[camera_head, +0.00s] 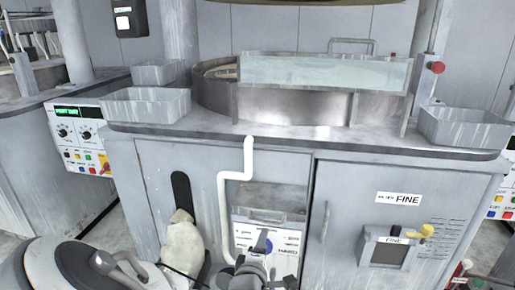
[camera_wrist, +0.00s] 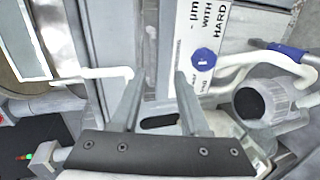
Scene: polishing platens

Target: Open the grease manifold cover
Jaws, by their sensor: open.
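No part is labelled as the grease manifold cover. A likely match is the pale labelled panel (camera_head: 268,230) set in the cabinet front, with a small bar handle (camera_head: 265,217) near its top. In the wrist view, its white label (camera_wrist: 208,35) reads "HARD" sideways. My gripper (camera_wrist: 158,80) is open, with its two fingers spread on either side of a narrow grey strip (camera_wrist: 150,45) beside the label. I cannot tell whether the fingers touch it.
A white bent pipe (camera_head: 223,195) runs down left of the panel. The closed "FINE" door (camera_head: 350,195) is to the right. Grey trays sit above.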

